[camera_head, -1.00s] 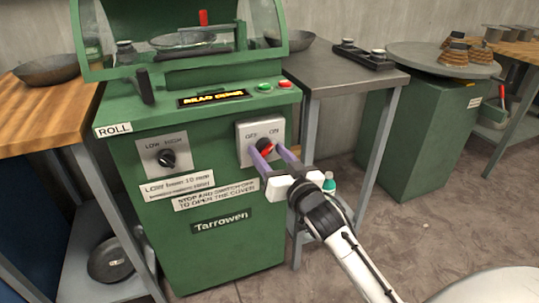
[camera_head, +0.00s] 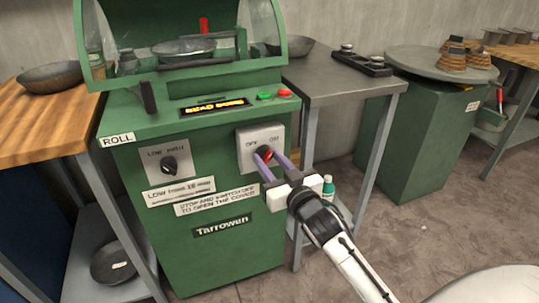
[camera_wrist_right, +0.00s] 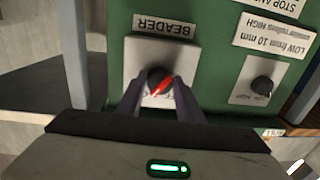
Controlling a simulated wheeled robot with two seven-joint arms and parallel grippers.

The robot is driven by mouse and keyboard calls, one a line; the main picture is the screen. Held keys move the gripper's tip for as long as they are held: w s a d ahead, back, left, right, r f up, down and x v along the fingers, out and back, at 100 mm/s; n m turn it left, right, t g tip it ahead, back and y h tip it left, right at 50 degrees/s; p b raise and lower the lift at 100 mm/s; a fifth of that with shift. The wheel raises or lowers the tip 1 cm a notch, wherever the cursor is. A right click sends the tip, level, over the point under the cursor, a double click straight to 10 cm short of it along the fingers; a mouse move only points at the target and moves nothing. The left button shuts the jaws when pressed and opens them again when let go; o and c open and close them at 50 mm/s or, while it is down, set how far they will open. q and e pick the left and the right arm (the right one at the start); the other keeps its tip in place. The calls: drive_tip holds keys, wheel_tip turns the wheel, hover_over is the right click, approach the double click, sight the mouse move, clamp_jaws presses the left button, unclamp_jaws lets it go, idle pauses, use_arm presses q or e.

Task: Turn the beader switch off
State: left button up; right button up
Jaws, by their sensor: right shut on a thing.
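The beader switch is a dark rotary knob with a red handle (camera_head: 264,153) on a pale square plate (camera_head: 246,139) on the front of the green machine (camera_head: 216,258). My right gripper (camera_head: 268,158) is at the knob with its two purple fingers on either side of the red handle, shut on it. In the right wrist view the red handle (camera_wrist_right: 162,85) sits tilted between the fingertips, under the upside-down BEADER label (camera_wrist_right: 165,27). The fingers hide part of the knob and plate. My left gripper is not in view.
A second knob (camera_head: 169,164) is on the left of the panel. Green and red buttons (camera_head: 274,95) are on the top ledge. A clear cover (camera_head: 115,30) stands over the machine.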

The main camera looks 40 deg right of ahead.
drive_tip(key=n+p, duration=0.3)
drive_tip(key=shift+r+n, duration=0.25)
drive_tip(key=shift+n, duration=0.05)
drive_tip(key=n+p, duration=0.2)
drive_tip(key=n, duration=0.1)
drive_tip(key=shift+g+h+p, duration=0.3)
drive_tip(key=shift+p, duration=0.1)
drive_tip(key=n+p, duration=0.1)
drive_tip(key=n, duration=0.1)
drive_tip(key=shift+n, duration=0.4)
drive_tip(key=shift+n+p, duration=0.35)
drive_tip(key=shift+n, duration=0.85)
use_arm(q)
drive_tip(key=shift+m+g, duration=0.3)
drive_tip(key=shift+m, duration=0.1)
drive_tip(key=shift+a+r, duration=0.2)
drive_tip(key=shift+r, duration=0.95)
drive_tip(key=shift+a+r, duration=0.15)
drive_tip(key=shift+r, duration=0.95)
use_arm(e)
drive_tip(key=shift+n, duration=1.4)
drive_tip(key=shift+h, duration=0.4)
drive_tip(key=o, duration=1.1)
drive_tip(key=shift+c, duration=0.2)
